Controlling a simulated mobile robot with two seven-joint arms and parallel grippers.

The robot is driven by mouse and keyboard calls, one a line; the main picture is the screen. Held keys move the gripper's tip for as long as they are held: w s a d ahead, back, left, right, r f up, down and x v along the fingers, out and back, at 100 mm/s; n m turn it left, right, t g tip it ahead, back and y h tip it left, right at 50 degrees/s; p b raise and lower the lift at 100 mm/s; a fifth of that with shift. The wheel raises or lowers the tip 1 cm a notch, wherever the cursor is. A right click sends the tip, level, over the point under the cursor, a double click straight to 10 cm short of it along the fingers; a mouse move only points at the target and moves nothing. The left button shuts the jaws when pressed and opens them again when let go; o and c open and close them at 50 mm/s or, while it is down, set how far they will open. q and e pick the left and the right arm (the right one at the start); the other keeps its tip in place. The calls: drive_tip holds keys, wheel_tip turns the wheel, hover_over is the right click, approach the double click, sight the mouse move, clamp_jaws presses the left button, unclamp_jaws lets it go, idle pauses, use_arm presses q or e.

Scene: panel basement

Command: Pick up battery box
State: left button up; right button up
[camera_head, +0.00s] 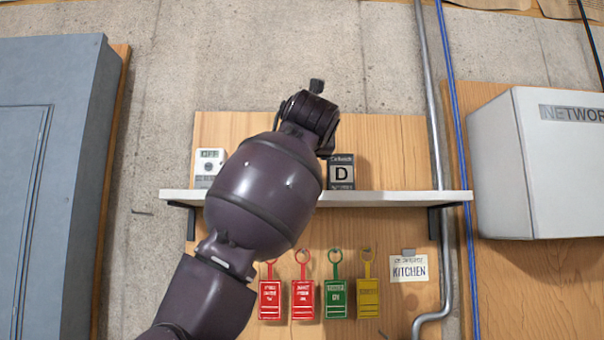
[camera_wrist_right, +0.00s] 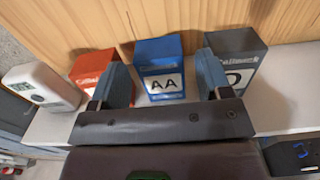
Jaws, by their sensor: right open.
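Three battery boxes stand in a row on the shelf in the right wrist view: a red box (camera_wrist_right: 95,66), a blue box marked AA (camera_wrist_right: 162,68) and a dark grey box marked D (camera_wrist_right: 238,56). The grey box also shows in the head view (camera_head: 341,172), while my arm hides the other two there. My right gripper (camera_wrist_right: 163,75) is open, with one finger on each side of the blue box in the picture. I cannot tell whether the fingers touch any box. In the head view my right gripper (camera_head: 318,115) is mostly hidden by its wrist. My left gripper is not in view.
A white meter (camera_head: 207,166) stands at the left of the shelf (camera_head: 400,198). Red, green and yellow tags (camera_head: 337,298) and a KITCHEN label (camera_head: 408,267) hang below. A grey cabinet (camera_head: 45,180) is left, a NETWORK box (camera_head: 545,165) right. A conduit (camera_head: 432,110) runs beside the shelf.

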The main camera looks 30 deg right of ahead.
drive_tip(key=p+x, duration=0.2)
drive_tip(key=x, duration=0.2)
drive_tip(key=shift+w+a, duration=0.15)
drive_tip(key=shift+w+d+f, duration=0.1)
drive_tip(key=shift+w+d, duration=0.2)
drive_tip(key=shift+w, duration=0.15)
drive_tip(key=shift+c, duration=0.4)
drive_tip(key=c, duration=0.7)
